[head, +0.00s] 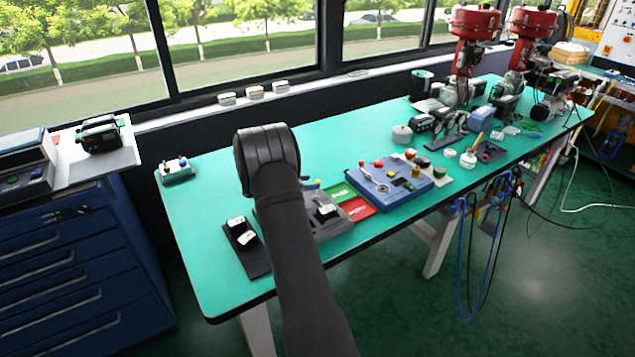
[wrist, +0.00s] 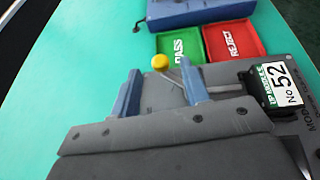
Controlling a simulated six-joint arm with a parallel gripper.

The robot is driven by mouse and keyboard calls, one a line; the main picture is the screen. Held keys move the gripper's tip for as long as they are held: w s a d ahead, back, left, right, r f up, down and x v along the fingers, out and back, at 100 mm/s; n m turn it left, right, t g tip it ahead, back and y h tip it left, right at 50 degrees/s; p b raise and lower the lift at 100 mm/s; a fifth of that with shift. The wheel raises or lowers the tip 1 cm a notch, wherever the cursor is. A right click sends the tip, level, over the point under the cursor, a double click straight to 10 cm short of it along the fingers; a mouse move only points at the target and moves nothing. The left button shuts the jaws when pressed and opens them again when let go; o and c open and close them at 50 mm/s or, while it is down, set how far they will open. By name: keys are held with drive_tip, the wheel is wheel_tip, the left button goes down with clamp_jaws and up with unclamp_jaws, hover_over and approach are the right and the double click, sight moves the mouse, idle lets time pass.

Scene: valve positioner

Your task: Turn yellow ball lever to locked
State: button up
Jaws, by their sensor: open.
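The yellow ball (wrist: 160,62) tips a thin metal lever (wrist: 175,74) on a grey plate (wrist: 228,72) in the wrist view. The lever slants from the ball down to the right, and its lower end is hidden behind my gripper. My gripper (wrist: 159,70) is open, with one blue finger on each side of the lever. The ball shows between the fingertips, with a gap to each; I cannot tell how far it lies beyond them. No locked marking is readable.
A black block labelled "No 52" (wrist: 277,86) stands on the plate, close right of my gripper. Beyond are a green PASS tray (wrist: 179,46), a red REJECT tray (wrist: 233,40) and a blue box (wrist: 200,10). Bare green table (wrist: 90,60) lies to the left.

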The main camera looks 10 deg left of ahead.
sight(317, 180)
drive_tip(key=shift+x, duration=2.25)
drive_tip(key=shift+c, duration=0.2)
clamp_jaws()
